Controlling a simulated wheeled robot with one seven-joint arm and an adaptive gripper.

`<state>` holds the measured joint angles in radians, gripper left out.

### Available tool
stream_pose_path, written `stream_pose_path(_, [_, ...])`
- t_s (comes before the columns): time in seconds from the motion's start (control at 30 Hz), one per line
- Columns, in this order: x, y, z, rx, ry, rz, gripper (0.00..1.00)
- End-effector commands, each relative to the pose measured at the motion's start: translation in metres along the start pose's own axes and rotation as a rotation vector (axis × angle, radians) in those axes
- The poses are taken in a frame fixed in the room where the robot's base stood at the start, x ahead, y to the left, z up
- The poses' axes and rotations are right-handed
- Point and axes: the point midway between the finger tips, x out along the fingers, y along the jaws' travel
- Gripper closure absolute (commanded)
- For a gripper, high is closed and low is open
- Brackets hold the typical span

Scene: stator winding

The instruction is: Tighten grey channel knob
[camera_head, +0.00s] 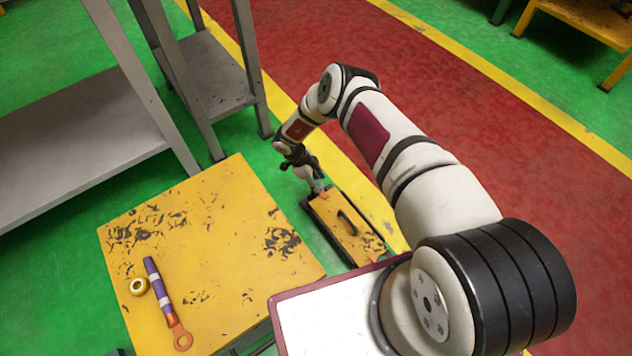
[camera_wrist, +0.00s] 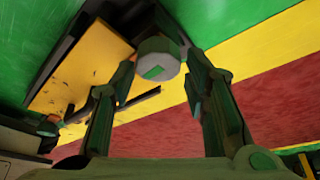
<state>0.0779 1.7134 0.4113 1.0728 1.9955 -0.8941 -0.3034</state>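The grey knob (camera_wrist: 157,60), a light grey rounded piece with a green patch on its face, shows in the wrist view at the top centre. It sits near the edge of a yellow panel with a dark border (camera_wrist: 82,68). My gripper (camera_wrist: 160,80) has its two dark fingers apart, one on each side of the knob. A gap shows at the right finger; I cannot tell whether the left finger touches the knob. In the head view my gripper (camera_head: 313,182) is low at the far end of the yellow-topped unit (camera_head: 338,212), and the knob cannot be made out clearly.
A yellow table (camera_head: 215,230) with worn paint stands left of the unit. It carries a purple and white tool with a copper ring end (camera_head: 160,290) and a small gold ring (camera_head: 138,286). A black handle (camera_head: 347,222) rises from the unit's top. Grey shelving (camera_head: 70,130) stands at the upper left.

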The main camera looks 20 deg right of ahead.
Motion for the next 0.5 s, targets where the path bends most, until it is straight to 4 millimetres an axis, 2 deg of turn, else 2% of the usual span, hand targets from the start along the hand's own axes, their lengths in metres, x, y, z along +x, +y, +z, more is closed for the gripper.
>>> stream_pose_path(0.37, [-0.001,0.001,0.002,-0.002,-0.004,0.001,0.44])
stream_pose_path(0.5, [-0.014,0.001,0.002,-0.003,-0.006,0.0,0.44])
